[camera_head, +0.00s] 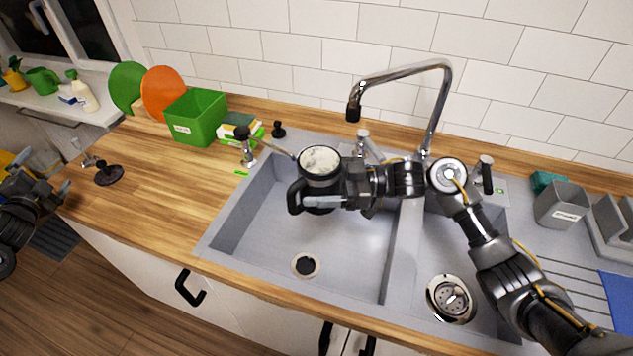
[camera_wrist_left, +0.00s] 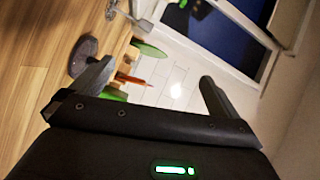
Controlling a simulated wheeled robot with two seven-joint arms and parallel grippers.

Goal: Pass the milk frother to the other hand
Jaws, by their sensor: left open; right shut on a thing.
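The milk frother appears to be the dark jug (camera_head: 321,166) with a black handle on its left and a pale, mottled top. It is held upright above the left sink basin. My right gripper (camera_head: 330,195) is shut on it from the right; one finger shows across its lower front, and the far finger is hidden. My left gripper (camera_head: 45,175) is at the far left edge of the head view, open and empty, well apart from the jug. Its two spread fingers also show in the left wrist view (camera_wrist_left: 155,85), where the jug is not seen.
The grey sink (camera_head: 345,245) has a tall chrome tap (camera_head: 440,100). A green box (camera_head: 194,117) and sponges stand at the back left. A dark round-based stand (camera_head: 109,175) is on the wooden counter near my left gripper. The counter left of the sink is mostly clear.

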